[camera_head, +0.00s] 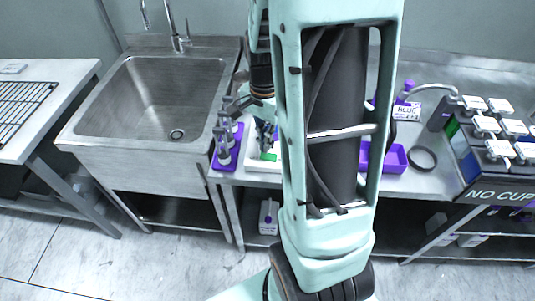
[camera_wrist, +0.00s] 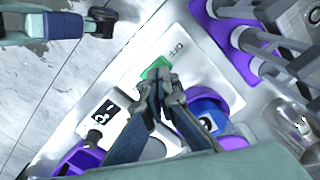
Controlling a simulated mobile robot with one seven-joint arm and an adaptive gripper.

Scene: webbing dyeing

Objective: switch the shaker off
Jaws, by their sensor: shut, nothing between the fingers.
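The shaker is a white, flat-topped unit (camera_wrist: 208,72) in the wrist view, with small dark lettering that looks like "OFF" on its top. A green switch (camera_wrist: 157,67) lies on it close to the lettering. My gripper (camera_wrist: 160,86) is shut and empty, its fingertips right at the near side of the green switch and covering part of it. I cannot tell whether they touch it. In the head view, the shaker (camera_head: 256,161) shows as a white edge with a green patch (camera_head: 269,157), below my gripper (camera_head: 265,140). My arm hides the rest.
A blue item with a purple rim (camera_wrist: 210,118) sits by my fingers. A purple tray (camera_head: 394,158) and black ring (camera_head: 422,159) lie to the right.

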